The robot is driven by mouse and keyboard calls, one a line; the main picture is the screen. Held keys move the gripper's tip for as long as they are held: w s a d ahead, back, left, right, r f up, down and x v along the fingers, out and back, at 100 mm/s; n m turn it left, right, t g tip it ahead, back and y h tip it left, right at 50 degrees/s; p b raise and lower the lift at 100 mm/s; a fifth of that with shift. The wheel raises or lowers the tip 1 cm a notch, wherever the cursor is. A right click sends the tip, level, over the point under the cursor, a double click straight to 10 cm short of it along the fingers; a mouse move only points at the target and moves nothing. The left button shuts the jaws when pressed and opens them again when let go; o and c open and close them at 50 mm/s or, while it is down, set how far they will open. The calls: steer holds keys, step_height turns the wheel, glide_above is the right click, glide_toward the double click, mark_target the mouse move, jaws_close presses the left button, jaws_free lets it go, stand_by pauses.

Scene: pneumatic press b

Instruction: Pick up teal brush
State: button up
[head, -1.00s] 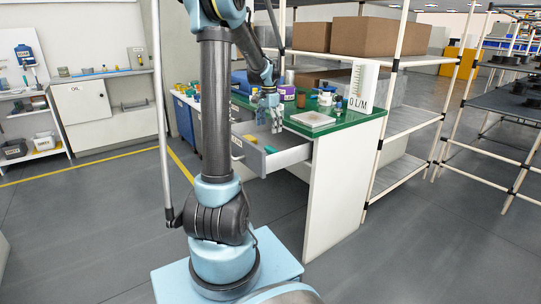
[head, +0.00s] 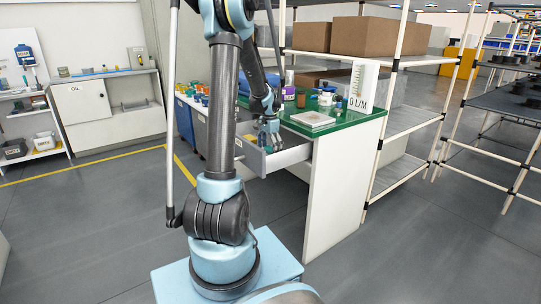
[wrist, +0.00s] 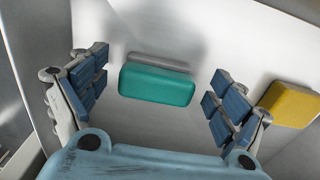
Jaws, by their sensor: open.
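The teal brush (wrist: 157,85) lies in the open drawer, with a grey strip along its far side. In the wrist view it sits between and a little beyond the two blue-padded fingers of my gripper (wrist: 160,97). The fingers are spread on either side of it, and no contact shows. In the head view my gripper (head: 268,142) reaches down into the drawer (head: 288,157) at the left of the green-topped bench. There the brush is hidden behind my gripper and the drawer front.
A yellow block (wrist: 292,104) lies in the drawer to the right of my right finger. The drawer walls stand close around my gripper. The green bench top (head: 345,122) holds a white plate (head: 312,119) and several small containers. Shelving (head: 412,127) stands to the right.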

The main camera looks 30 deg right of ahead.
mark_target(269, 149)
steer(key=shift+f, duration=0.2)
steer(key=c, duration=1.2)
steer(key=shift+o, duration=0.2)
step_height(269, 149, up, 10)
steer(key=shift+r, duration=0.1)
steer(key=o, duration=0.5)
steer(key=c, duration=0.6)
